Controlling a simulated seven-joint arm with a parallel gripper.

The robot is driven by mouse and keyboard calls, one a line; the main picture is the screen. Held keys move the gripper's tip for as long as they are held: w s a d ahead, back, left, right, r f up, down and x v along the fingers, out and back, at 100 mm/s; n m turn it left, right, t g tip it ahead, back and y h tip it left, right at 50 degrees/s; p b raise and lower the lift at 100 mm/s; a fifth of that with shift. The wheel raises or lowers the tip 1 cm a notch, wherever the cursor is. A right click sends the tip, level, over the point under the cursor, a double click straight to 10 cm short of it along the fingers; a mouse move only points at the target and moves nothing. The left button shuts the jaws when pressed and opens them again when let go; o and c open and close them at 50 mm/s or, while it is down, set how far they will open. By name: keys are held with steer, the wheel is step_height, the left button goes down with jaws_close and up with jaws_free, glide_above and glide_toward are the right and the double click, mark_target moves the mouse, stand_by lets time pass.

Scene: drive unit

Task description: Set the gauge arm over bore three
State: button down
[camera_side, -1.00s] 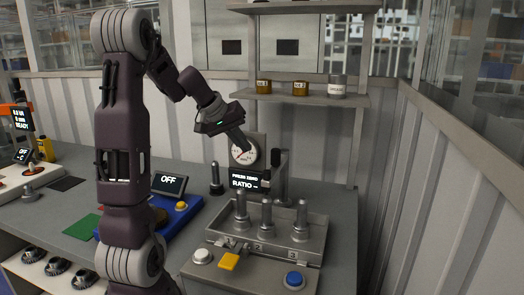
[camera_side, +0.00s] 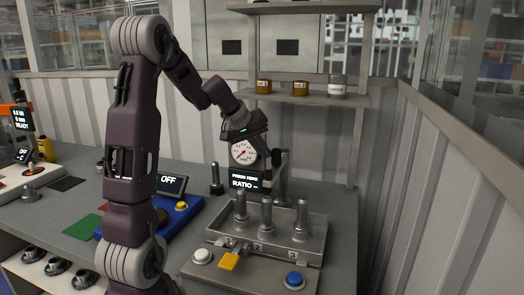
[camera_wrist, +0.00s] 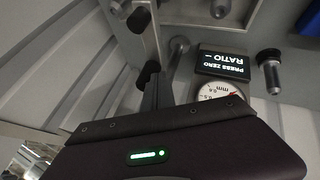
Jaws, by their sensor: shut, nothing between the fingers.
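A gauge with a round white dial (camera_side: 243,152) stands behind the metal bore fixture (camera_side: 314,226), above a display (camera_side: 246,179) reading "PRESS ZERO" and "RATIO". The dial also shows upside down in the wrist view (camera_wrist: 217,91). A black-topped handle (camera_side: 277,157) stands just right of the display, near a grey post (camera_side: 284,178). Three upright metal cylinders stand in the fixture, the rightmost being one (camera_side: 302,221). My gripper (camera_side: 266,152) is shut and empty, tips pointing down close to the black handle. I cannot tell whether they touch it. The gauge arm's lower part is hidden.
A blue unit (camera_side: 183,220) with an "OFF" screen lies left. A shelf (camera_side: 310,98) with jars hangs behind. A corrugated wall bounds the right.

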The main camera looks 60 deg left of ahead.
mark_target(274, 170)
steer(key=w+d, duration=0.2)
steer(key=shift+d, duration=0.3)
steer(key=shift+w+d, duration=0.55)
steer(key=shift+w, duration=0.2)
steer(key=shift+w+d, duration=0.5)
steer(key=shift+w, duration=0.25)
